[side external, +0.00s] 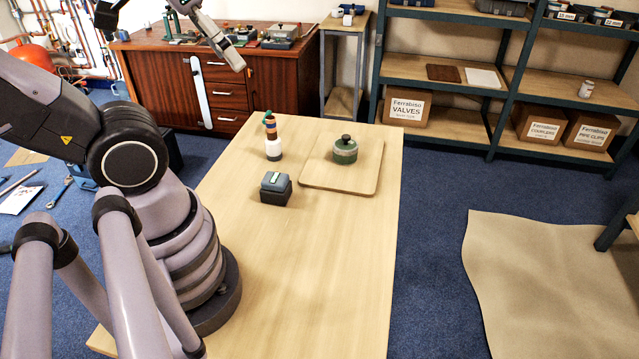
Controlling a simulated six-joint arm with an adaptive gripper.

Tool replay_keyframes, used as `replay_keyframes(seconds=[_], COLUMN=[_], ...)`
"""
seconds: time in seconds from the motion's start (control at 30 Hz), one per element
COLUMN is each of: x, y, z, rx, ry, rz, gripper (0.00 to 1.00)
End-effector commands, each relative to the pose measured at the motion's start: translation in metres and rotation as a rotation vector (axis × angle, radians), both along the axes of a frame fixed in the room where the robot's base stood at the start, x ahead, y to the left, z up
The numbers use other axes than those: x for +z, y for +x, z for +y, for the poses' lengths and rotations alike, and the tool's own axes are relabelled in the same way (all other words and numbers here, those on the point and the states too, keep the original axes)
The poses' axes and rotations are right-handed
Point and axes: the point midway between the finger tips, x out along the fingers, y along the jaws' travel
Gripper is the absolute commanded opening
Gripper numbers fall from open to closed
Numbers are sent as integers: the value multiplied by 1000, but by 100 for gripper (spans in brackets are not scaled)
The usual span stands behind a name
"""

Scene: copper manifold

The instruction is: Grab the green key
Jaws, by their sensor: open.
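I cannot make out a clear key shape. A small pale green piece (275,178) lies on top of a dark grey block (275,193) on the wooden table, and I cannot tell whether it is the green key. A green round pot (345,152) with a black knob stands on a wooden board behind it and to the right. My gripper (228,52) shows partly at the top, raised in front of the cabinet in the picture. It is open, with nothing seen in it, and apart from the things on the table.
A bottle (273,149) with a white base and brown, blue and green upper parts stands behind the block. The wooden board (318,182) lies at the table's right side. The near part of the table (310,280) is clear. Shelves with boxes (405,108) stand at the back.

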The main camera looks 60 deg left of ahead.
Motion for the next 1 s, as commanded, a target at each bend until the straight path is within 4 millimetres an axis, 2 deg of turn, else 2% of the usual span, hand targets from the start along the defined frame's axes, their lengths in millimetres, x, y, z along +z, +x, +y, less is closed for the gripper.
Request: replay_keyframes(seconds=[0.5, 0.6, 0.67, 0.77, 0.87, 0.9, 1.0], x=[0, 0, -1, -5, -17, -24, -46], y=[0, 8, 21, 60, 110, 129, 170], z=[0, 3, 8, 27, 60, 75, 118], rx=[0, 18, 48, 135, 244, 288, 386], ry=[1, 3, 5, 12, 21, 24, 26], rz=[1, -5, -16, -53, -114, -141, -210], gripper=[54, 54, 54, 54, 54, 54, 54])
